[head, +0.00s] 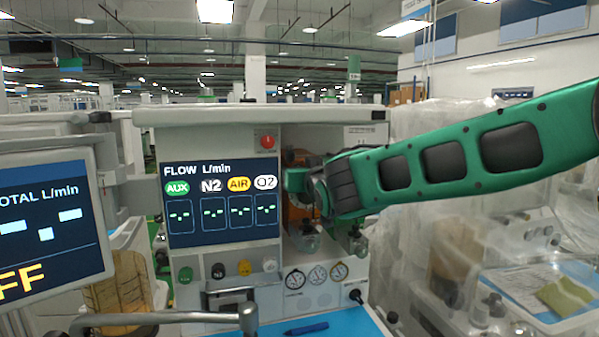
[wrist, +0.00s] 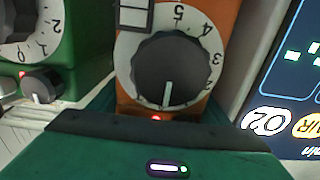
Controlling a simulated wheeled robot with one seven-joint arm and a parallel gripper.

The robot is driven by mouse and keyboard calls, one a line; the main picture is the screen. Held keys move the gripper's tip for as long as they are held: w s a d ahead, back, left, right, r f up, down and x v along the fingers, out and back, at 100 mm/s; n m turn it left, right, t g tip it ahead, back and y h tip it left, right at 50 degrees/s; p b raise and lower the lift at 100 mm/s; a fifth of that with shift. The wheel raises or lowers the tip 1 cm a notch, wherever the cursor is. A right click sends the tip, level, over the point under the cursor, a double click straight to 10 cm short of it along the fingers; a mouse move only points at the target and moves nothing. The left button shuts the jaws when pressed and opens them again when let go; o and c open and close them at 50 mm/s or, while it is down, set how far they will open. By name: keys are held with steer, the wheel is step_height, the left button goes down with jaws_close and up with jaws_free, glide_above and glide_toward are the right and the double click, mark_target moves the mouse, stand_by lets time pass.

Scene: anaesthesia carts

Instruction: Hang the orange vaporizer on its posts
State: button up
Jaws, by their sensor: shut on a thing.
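The orange vaporizer (head: 292,214) is in the bay right of the flow screen, partly covered by my gripper and arm. In the wrist view the orange vaporizer (wrist: 222,22) fills the upper middle, with a white numbered scale and a black dial (wrist: 170,68). My gripper (head: 298,181) is shut on the orange vaporizer at its front; its teal body shows at the bottom of the wrist view, and its fingertips are mostly hidden. A green vaporizer (wrist: 88,42) stands close beside the orange one. The posts are hidden, so I cannot tell whether the orange vaporizer is seated on them.
The flow screen (head: 222,205) is close to the left of the bay. Round gauges (head: 318,275) and knobs sit below. A blue work surface (head: 335,325) with a dark pen (head: 306,329) lies in front. Plastic-wrapped equipment (head: 450,235) stands at the right.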

steer(key=shift+f, duration=1.05)
stand_by(0.4)
steer(key=o, duration=2.2)
steer(key=shift+d, duration=0.1)
steer(key=shift+c, duration=0.2)
steer(key=shift+s, duration=0.1)
steer(key=shift+a, duration=0.25)
steer(key=v, duration=1)
steer(key=shift+s+d+f, duration=0.1)
steer(key=shift+s+d, duration=0.1)
steer(key=shift+d, duration=0.3)
steer(key=shift+d, duration=0.1)
